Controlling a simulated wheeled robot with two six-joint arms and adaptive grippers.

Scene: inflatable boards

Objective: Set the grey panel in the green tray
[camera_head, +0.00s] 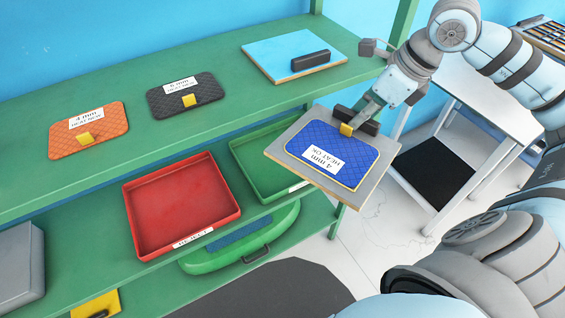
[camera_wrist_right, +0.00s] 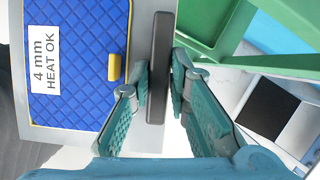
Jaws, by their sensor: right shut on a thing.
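The grey panel (camera_head: 299,125) is a flat board with a black handle (camera_head: 357,119) along one side. A blue quilted pad (camera_head: 333,150) labelled "4 mm HEAT OK", with a yellow tab, lies on it. My right gripper (camera_head: 362,112) is shut on the black handle, which stands between its fingers in the wrist view (camera_wrist_right: 160,75). The panel is held tilted in the air, off the shelf's right end. The green tray (camera_head: 258,153) is on the lower shelf, left of the panel in the head view; the panel hides its right part. My left gripper is out of view.
A red tray (camera_head: 180,205) labelled "REJECT" is left of the green one. The upper shelf (camera_head: 222,95) holds an orange pad (camera_head: 89,130), a black pad (camera_head: 184,95) and a light-blue board (camera_head: 293,55). A white stand (camera_head: 490,100) is at right.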

